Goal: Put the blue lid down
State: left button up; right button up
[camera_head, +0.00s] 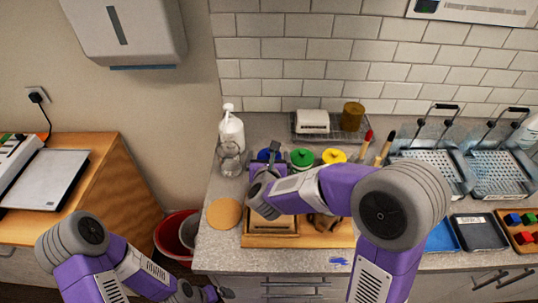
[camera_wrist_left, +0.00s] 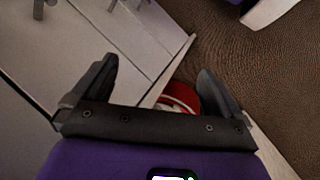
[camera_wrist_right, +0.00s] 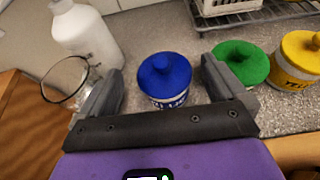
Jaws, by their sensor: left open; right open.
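The blue lid (camera_wrist_right: 165,72) sits on a jar with a blue-lettered label (camera_wrist_right: 168,101) on the grey counter. It appears level, and its knob points up. In the head view the blue lid (camera_head: 266,154) is partly hidden by my right gripper (camera_head: 270,161). In the right wrist view my right gripper (camera_wrist_right: 161,70) is open, with its fingertips apart on either side of the lid and nothing held. I cannot tell how far the fingers are from it. My left gripper (camera_head: 214,293) is open and empty, low in front of the cabinets; its wrist view shows cabinet fronts and floor.
Green-lidded (camera_head: 302,158) and yellow-lidded (camera_head: 333,156) jars stand to the right. A white bottle (camera_head: 231,130) and a glass vessel (camera_head: 230,160) stand to the left. A wooden tray (camera_head: 335,240) lies in front, beside a round cork mat (camera_head: 224,213). A red bin (camera_head: 172,233) is on the floor.

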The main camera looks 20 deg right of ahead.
aim_at(269, 153)
jog(key=x, duration=0.4)
jog(key=shift+d+r, duration=0.1)
jog(key=shift+s, duration=0.1)
